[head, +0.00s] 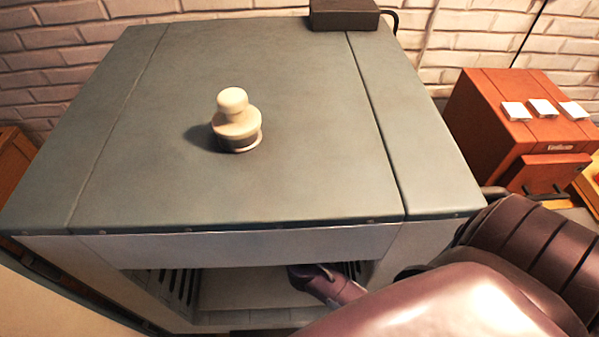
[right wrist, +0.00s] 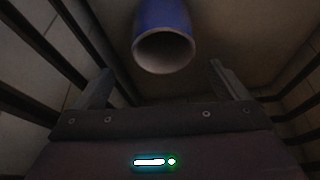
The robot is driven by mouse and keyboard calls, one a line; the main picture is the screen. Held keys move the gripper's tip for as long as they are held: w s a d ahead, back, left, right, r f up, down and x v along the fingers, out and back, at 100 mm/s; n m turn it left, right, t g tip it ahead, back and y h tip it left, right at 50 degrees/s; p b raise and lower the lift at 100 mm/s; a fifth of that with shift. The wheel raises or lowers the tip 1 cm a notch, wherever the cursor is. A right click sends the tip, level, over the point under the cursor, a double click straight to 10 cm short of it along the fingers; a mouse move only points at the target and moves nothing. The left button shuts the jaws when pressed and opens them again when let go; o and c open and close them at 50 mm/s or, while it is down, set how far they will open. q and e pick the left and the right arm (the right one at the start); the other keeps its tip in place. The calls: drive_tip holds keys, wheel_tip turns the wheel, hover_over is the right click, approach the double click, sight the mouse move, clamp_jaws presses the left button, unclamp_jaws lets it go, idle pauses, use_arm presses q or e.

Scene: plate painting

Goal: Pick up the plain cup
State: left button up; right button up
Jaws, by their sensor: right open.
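A plain blue cup (right wrist: 160,18) with a pale rim shows at the top middle of the right wrist view. Its open mouth faces toward my right gripper (right wrist: 158,80). The gripper is open, with one finger on each side below the cup, and nothing is between the fingers. The cup looks a little beyond the fingertips. In the head view my right arm reaches into the front opening of the grey cabinet (head: 290,185), so the fingers and the cup are hidden there. My left gripper is not in view.
The opening has a pale floor (head: 240,290) and dark slotted side walls close around the gripper. A cream knob-shaped object (head: 236,125) stands on the cabinet top. A dark box (head: 343,14) sits at the back edge. An orange-brown cabinet (head: 525,115) with white tiles stands at right.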

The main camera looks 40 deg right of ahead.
drive_tip(key=f, duration=0.2)
drive_tip(key=w+f+p, duration=0.1)
drive_tip(key=f, duration=0.2)
drive_tip(key=shift+f, duration=0.1)
drive_tip(key=shift+w+d+f, duration=0.15)
drive_tip(key=shift+w+f, duration=0.05)
drive_tip(key=shift+f, duration=0.35)
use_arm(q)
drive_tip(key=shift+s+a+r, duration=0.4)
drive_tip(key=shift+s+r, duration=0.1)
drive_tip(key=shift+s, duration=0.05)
use_arm(e)
drive_tip(key=shift+c, duration=0.4)
drive_tip(key=c, duration=0.5)
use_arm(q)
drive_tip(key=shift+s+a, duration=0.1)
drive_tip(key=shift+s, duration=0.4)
use_arm(e)
drive_tip(key=c, duration=0.6)
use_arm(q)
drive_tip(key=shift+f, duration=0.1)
use_arm(e)
drive_tip(key=shift+c, duration=0.2)
